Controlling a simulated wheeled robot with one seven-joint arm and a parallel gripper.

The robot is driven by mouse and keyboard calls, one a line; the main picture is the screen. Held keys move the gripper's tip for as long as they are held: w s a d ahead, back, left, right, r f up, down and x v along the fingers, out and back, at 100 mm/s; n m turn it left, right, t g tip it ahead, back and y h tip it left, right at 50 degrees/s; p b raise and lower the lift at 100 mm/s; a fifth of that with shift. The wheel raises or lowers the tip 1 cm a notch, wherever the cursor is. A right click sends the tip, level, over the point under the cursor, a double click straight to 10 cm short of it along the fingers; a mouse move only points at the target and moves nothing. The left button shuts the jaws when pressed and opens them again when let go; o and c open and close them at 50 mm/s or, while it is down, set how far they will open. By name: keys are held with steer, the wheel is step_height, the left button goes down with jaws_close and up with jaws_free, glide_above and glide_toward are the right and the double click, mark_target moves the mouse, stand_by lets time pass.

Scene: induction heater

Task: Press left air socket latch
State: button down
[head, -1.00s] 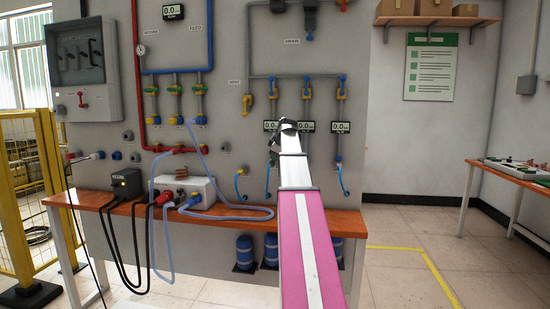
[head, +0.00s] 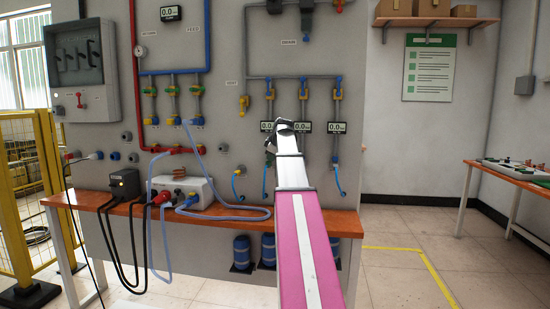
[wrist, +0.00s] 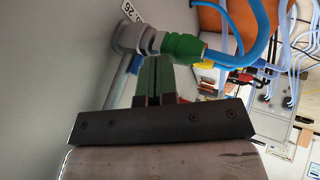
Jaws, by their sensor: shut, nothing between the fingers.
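A grey air socket (wrist: 130,38) sits on the wall panel in the wrist view, with a green collar or plug (wrist: 183,47) in it and a blue hose (wrist: 262,30) curving away. My gripper (wrist: 153,62) is shut and empty, its narrow green fingers together right beside the socket and green part. I cannot tell whether the fingertips touch them. In the head view, my gripper (head: 269,157) is small and partly hidden by my arm, close to the panel. One socket with a blue hose (head: 238,171) shows to its left and another hose (head: 339,178) to its right.
A orange bench (head: 130,208) below the sockets holds a black box (head: 125,183) and a white unit (head: 190,190) with cables. Digital gauges (head: 333,127) and pipes are above. A small label (wrist: 132,12) is beside the socket. The floor on the right is open.

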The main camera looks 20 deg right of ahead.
steer(key=s+v, duration=0.1)
steer(key=v, duration=1)
steer(key=shift+a+f, duration=0.45)
steer(key=shift+a, duration=0.1)
steer(key=s+a+f+m+g, duration=0.1)
steer(key=a+f, duration=0.4)
steer(key=f, duration=0.6)
steer(key=s+a+f+m+g, duration=0.1)
steer(key=a+f, duration=0.4)
steer(key=f, duration=0.5)
steer(key=s+a+f+m+g, duration=0.1)
steer(key=a+f, duration=0.4)
steer(key=f, duration=0.6)
steer(key=shift+s+f+m+g, duration=0.4)
steer(key=shift+s+m, duration=0.25)
steer(key=shift+m, duration=0.45)
steer(key=s+a+f+m+g, duration=0.1)
steer(key=s+a+f+m, duration=0.1)
steer(key=s+a+f, duration=0.4)
steer(key=s+a+f+m+g, duration=0.2)
steer(key=s+a+f, duration=0.5)
steer(key=s+f, duration=0.6)
step_height(320, 180, down, 6)
steer(key=shift+r+m+g+h, duration=0.1)
steer(key=shift+m+g+h, duration=0.2)
steer(key=shift+m, duration=0.1)
steer(key=shift+a, duration=0.1)
